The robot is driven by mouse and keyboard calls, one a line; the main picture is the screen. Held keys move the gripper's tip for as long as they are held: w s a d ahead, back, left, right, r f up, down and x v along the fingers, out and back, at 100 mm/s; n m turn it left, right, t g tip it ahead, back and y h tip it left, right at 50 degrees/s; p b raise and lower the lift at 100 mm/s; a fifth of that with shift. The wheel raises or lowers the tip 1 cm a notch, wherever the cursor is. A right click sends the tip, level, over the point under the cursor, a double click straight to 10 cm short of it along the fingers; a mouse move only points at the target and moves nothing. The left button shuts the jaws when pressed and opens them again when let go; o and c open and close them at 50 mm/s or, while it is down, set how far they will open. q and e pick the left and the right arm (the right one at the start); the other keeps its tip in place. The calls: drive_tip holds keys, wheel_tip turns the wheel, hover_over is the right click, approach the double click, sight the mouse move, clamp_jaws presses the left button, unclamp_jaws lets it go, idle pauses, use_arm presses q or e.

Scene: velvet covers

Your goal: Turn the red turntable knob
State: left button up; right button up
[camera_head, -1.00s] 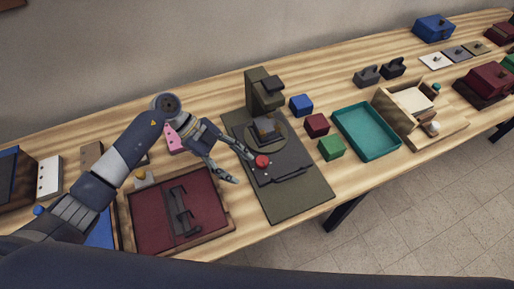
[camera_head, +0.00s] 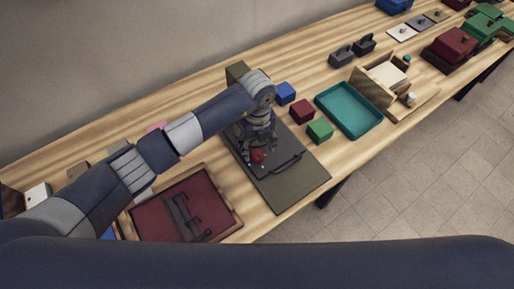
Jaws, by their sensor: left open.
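The red turntable knob (camera_head: 258,156) stands on a dark flat plate (camera_head: 289,190) near the middle of the table. My left gripper (camera_head: 257,152) reaches down over the knob from above, its fingers spread around or just beside it. It is open; I cannot tell whether a finger touches the knob. My left arm and wrist hide most of the turntable and the dark upright post (camera_head: 236,73) behind it. My right gripper is not in view.
A dark bar handle (camera_head: 284,164) lies right of the knob. Blue (camera_head: 285,93), maroon (camera_head: 302,111) and green (camera_head: 320,131) cubes and a teal tray (camera_head: 349,110) stand to the right. A maroon-floored wooden tray (camera_head: 160,218) is at the left front.

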sight(257, 154)
use_arm(q)
drive_tip(key=shift+f, duration=1.75)
drive_tip(key=c, duration=1.1)
drive_tip(key=shift+o, duration=0.2)
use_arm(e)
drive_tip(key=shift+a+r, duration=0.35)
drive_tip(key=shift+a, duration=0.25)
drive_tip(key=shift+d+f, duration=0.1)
